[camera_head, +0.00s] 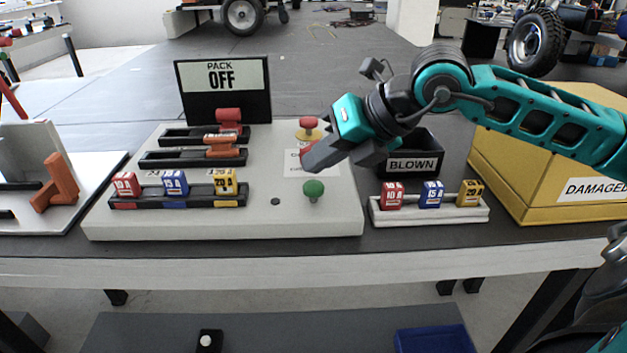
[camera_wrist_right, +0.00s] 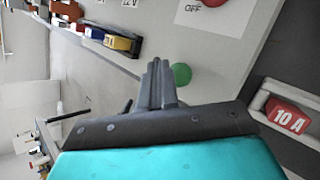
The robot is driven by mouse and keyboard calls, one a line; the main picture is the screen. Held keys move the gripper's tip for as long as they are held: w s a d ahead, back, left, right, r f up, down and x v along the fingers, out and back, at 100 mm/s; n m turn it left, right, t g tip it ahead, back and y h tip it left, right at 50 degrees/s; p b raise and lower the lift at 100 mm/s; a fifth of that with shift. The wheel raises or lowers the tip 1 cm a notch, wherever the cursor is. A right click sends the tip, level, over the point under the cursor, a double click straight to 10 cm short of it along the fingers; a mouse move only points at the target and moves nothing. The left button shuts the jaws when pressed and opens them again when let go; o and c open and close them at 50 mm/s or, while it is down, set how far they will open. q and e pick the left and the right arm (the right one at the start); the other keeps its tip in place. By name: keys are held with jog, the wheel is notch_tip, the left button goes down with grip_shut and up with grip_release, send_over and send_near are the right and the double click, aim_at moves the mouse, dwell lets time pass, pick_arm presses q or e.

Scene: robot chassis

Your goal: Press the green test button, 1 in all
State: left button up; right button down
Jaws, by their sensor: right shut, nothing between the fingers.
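The green test button (camera_head: 314,190) is a round green knob on the front right of the light grey panel (camera_head: 250,220). In the right wrist view the green button (camera_wrist_right: 181,75) shows just beside my fingertips, partly behind them. My right gripper (camera_head: 308,160) is shut and empty. In the head view its fingertips are above and slightly behind the button, in front of a red-and-yellow knob (camera_head: 307,128). I cannot tell whether the fingers touch the button. In the right wrist view the closed fingers (camera_wrist_right: 158,72) point at the panel. My left gripper is not in view.
A sign reading PACK OFF (camera_head: 223,90) stands at the panel's back. Red, blue and yellow fuses (camera_head: 175,183) sit in its front rail. To the right are a spare fuse rack (camera_head: 430,214), a black BLOWN bin (camera_head: 410,168) and a yellow DAMAGED box (camera_head: 545,195).

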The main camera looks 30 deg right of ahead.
aim_at(320, 185)
jog(key=shift+r+p, duration=1.7)
jog(key=shift+r, duration=0.7)
jog(key=shift+f, duration=0.1)
